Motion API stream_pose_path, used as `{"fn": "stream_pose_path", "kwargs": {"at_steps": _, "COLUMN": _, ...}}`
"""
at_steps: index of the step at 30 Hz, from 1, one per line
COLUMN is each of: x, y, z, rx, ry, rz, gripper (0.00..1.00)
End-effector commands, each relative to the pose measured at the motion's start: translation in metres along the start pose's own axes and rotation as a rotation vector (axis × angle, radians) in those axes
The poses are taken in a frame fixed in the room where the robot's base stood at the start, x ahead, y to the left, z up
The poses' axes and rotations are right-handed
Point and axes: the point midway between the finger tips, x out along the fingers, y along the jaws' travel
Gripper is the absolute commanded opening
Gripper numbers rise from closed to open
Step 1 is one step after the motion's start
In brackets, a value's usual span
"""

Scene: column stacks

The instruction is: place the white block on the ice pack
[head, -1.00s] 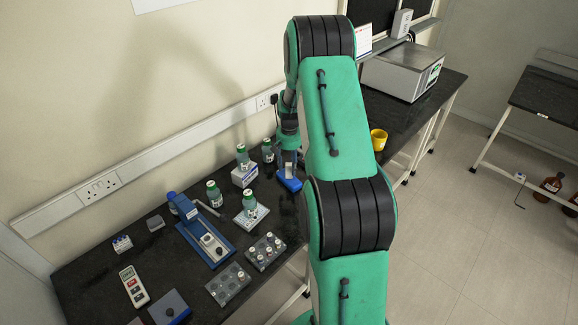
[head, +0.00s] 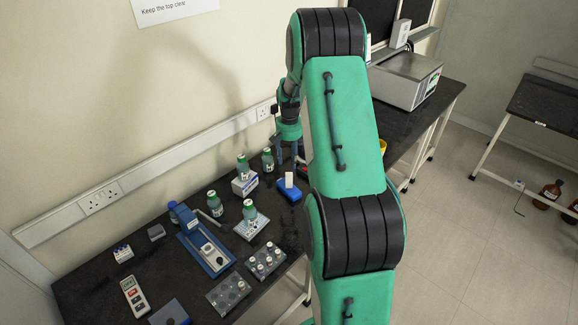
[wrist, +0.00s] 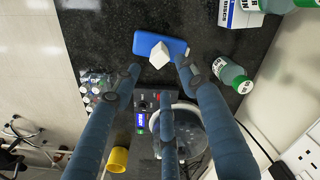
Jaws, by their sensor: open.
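The white block (head: 289,180) stands upright on the blue ice pack (head: 290,194), near the back of the bench's right part. In the wrist view the white block (wrist: 160,52) rests on the ice pack (wrist: 174,45), near its middle. My gripper (head: 290,158) is partly hidden behind my arm in the head view. In the wrist view my gripper (wrist: 160,76) has its fingers spread and empty, with the block beyond the fingertips and apart from them.
A green-capped bottle (head: 242,166) stands on a white box (head: 245,185) left of the ice pack. Another bottle (head: 267,158) stands behind. A dark device with a lit display (wrist: 141,122) and a yellow cup (wrist: 117,159) are close to my fingers in the wrist view.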

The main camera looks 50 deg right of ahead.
Motion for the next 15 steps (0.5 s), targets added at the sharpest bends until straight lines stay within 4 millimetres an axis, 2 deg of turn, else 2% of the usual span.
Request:
{"fn": "stream_pose_path", "kwargs": {"at_steps": 1, "x": -0.009, "y": 0.0, "z": 0.0, "rx": 0.0, "ry": 0.001, "rz": 0.0, "gripper": 0.43}}
{"fn": "stream_pose_path", "kwargs": {"at_steps": 6, "x": -0.023, "y": 0.0, "z": 0.0, "rx": 0.0, "ry": 0.0, "rz": 0.0, "gripper": 0.43}}
{"fn": "stream_pose_path", "kwargs": {"at_steps": 15, "x": -0.029, "y": 0.0, "z": 0.001, "rx": 0.0, "ry": -0.002, "rz": 0.0, "gripper": 0.43}}
